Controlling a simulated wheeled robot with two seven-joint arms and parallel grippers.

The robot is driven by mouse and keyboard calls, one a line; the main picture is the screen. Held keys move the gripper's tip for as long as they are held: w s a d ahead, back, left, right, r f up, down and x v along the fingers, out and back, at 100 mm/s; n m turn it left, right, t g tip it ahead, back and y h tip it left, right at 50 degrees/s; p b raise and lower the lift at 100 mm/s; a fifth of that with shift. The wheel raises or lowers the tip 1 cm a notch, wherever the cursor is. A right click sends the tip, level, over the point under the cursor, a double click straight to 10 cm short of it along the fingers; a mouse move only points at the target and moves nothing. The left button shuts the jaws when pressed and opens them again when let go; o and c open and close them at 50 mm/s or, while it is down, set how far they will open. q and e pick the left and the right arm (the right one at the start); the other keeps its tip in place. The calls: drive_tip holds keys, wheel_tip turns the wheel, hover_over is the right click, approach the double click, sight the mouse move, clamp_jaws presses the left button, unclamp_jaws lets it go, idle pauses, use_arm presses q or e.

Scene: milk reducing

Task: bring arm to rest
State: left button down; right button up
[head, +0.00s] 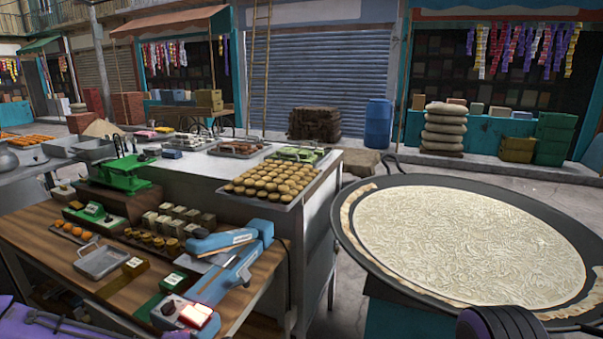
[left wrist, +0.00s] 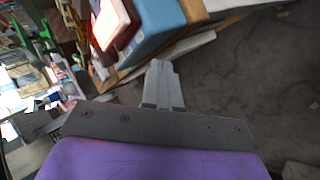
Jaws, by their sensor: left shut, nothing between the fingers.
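My left gripper (left wrist: 160,84) shows in the left wrist view with its two pale fingers together and nothing between them. It is beside the wooden table's edge, near the blue device with a lit red panel (left wrist: 112,22), and grey floor lies beyond the fingers. In the head view only a purple part of my left arm shows at the bottom left corner, and the left gripper is out of frame. A dark purple part of my right arm shows at the bottom edge; the right gripper is not visible. A wide black pan (head: 350,237) holds pale, wrinkled milk (head: 465,240).
The wooden table (head: 40,235) carries a blue slicer-like device (head: 225,275), a green scale (head: 122,172), a metal tray (head: 101,262) and small boxes. A tray of round brown sweets (head: 272,181) sits on the counter behind. A floor gap separates counter and pan.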

use_arm(q)
drive_tip(key=s+f+m+g+h+b, duration=0.1)
drive_tip(key=s+f+m, duration=0.3)
drive_tip(key=f, duration=0.4)
drive_tip(key=s+f+m+h, duration=0.1)
drive_tip(key=s+f+m, duration=0.3)
drive_tip(key=f, duration=0.3)
drive_tip(key=s+a+f+m+g+b, duration=0.1)
drive_tip(key=s+a+f+m+g, duration=0.1)
drive_tip(key=s+f, duration=0.4)
drive_tip(key=s+a+f+m+g+b, duration=0.1)
drive_tip(key=s+f+m, duration=0.3)
drive_tip(key=s, duration=1)
wheel_tip(320, 180, down, 3)
drive_tip(key=shift+s+a+f+m+g+b, duration=0.2)
drive_tip(key=shift+a+m+g+b, duration=0.1)
drive_tip(key=shift+a+g, duration=0.5)
